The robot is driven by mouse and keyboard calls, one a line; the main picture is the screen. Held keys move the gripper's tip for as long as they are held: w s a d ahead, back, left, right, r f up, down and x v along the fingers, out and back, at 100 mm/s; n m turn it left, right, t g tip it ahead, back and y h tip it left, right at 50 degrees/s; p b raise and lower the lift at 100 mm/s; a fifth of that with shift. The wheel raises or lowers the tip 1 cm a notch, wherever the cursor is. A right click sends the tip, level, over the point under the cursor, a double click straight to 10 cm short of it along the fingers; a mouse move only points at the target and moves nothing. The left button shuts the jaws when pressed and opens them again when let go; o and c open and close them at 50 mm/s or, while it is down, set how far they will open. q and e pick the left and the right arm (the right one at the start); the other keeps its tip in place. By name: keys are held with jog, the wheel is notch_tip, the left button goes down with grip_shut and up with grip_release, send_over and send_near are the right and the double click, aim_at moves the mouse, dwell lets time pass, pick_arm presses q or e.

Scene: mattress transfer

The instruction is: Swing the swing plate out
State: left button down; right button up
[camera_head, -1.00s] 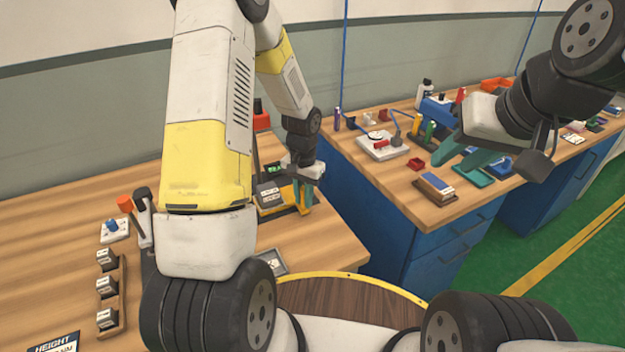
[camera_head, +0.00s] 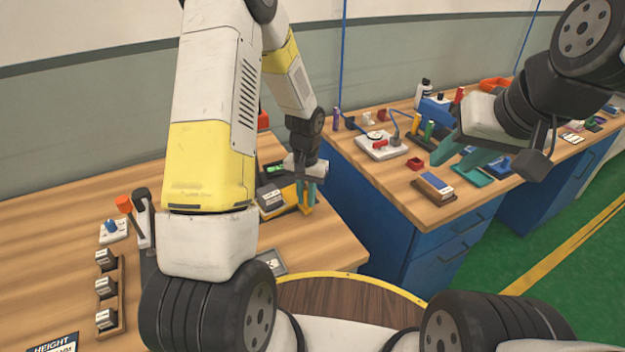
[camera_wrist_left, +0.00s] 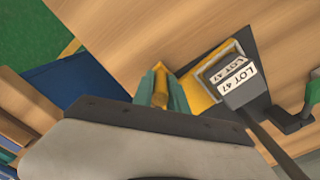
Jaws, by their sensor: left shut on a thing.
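The yellow swing plate (camera_wrist_left: 193,95) sits at the edge of a dark fixture on the left wooden table. A dark block with white "LOT 47" labels (camera_wrist_left: 237,75) is at the plate in the left wrist view; it also shows in the head view (camera_head: 272,203). My left gripper (camera_head: 307,192) is shut on the plate's yellow upright handle (camera_wrist_left: 161,92), with teal fingers on either side of it. The arm hides part of the fixture in the head view. My right gripper (camera_head: 462,158), with teal fingers spread apart, hangs empty above the right workbench.
The left table holds a rack of small blocks (camera_head: 122,290) and an orange-topped lever (camera_head: 124,204). A gap separates the tables.

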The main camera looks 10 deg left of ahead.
pick_arm(q)
jog(key=shift+w+d+n, duration=0.4)
jog(key=shift+d+n, duration=0.2)
jog(key=shift+n, duration=0.35)
jog(key=shift+w+d+n, duration=0.4)
jog(key=shift+d+n, duration=0.2)
jog(key=shift+n, duration=0.35)
jog(key=shift+w+d+n, duration=0.4)
jog(key=shift+w+n, duration=0.05)
jog(key=shift+n, duration=0.4)
jog(key=shift+w+d+n, duration=0.4)
jog(key=shift+w+n, duration=0.05)
jog(key=shift+n, duration=0.4)
jog(key=shift+w+d+n, duration=0.25)
jog(key=shift+w+n, duration=0.4)
jog(key=shift+n, duration=0.3)
jog(key=shift+w+d+n, duration=0.2)
jog(key=shift+w+n, duration=0.4)
jog(key=shift+n, duration=0.35)
jog(key=shift+w+n, duration=1.15)
jog(key=shift+n, duration=0.55)
jog(key=shift+w, duration=0.1)
jog(key=shift+r, duration=0.1)
jog(key=c, duration=1.3)
grip_release()
jog(key=shift+r, duration=3.85)
